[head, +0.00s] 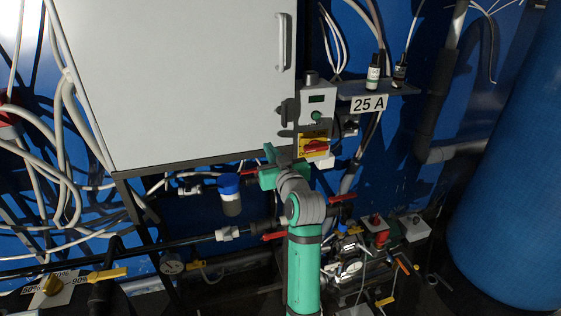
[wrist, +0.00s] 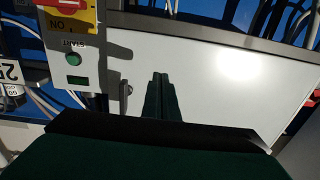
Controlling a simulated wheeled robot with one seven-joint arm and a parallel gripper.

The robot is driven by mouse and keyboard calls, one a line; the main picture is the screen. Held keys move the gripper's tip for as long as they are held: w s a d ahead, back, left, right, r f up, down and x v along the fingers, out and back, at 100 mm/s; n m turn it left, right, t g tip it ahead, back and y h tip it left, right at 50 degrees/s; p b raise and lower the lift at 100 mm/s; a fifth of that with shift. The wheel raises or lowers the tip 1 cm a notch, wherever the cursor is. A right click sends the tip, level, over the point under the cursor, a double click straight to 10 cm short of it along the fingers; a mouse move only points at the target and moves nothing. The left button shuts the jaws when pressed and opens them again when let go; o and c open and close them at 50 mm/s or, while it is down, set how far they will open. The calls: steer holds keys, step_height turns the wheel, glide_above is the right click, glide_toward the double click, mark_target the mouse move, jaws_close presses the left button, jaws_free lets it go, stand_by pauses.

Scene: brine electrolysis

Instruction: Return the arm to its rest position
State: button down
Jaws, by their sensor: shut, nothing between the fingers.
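My green arm rises from the bottom middle of the head view. Its grey wrist bends up and left to my gripper (head: 268,155), in front of the lower right corner of the large grey cabinet (head: 185,75). In the wrist view my gripper (wrist: 161,76) has its two dark green fingers together with nothing between them. The fingers point toward the pale cabinet face (wrist: 215,70) and seem apart from it, though the gap is hard to judge.
A control box with a green button (head: 316,116) and a red-yellow switch (head: 315,147) is just right of my gripper. A "25 A" sign (head: 369,104) hangs beside it. Pipes, red-handled valves and a blue-capped canister (head: 230,193) crowd below. A large blue tank (head: 515,190) stands right.

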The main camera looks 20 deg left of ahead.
steer(key=s+d+f+m+t+h, duration=0.1)
steer(key=s+d+f+m+h, duration=0.1)
steer(key=s+d+f, duration=0.55)
steer(key=s+d+f+m+h, duration=0.35)
steer(key=s+f, duration=0.45)
steer(key=f, duration=0.5)
steer(key=s+d+f+m+t+h, duration=0.1)
steer(key=s+d+f+m+h, duration=0.1)
steer(key=s+d+f, duration=0.55)
steer(key=s+d+f+h, duration=0.15)
steer(key=s+f, duration=0.25)
steer(key=s, duration=0.4)
steer(key=s+d+f+h, duration=0.1)
steer(key=s+d+f, duration=0.15)
steer(key=s, duration=0.65)
steer(key=s+d+r, duration=0.1)
steer(key=s, duration=0.6)
steer(key=s+d+r+g, duration=0.1)
steer(key=s+r, duration=0.1)
steer(key=s, duration=0.6)
steer(key=shift+s+d+h, duration=0.3)
steer(key=shift+d+h, duration=0.1)
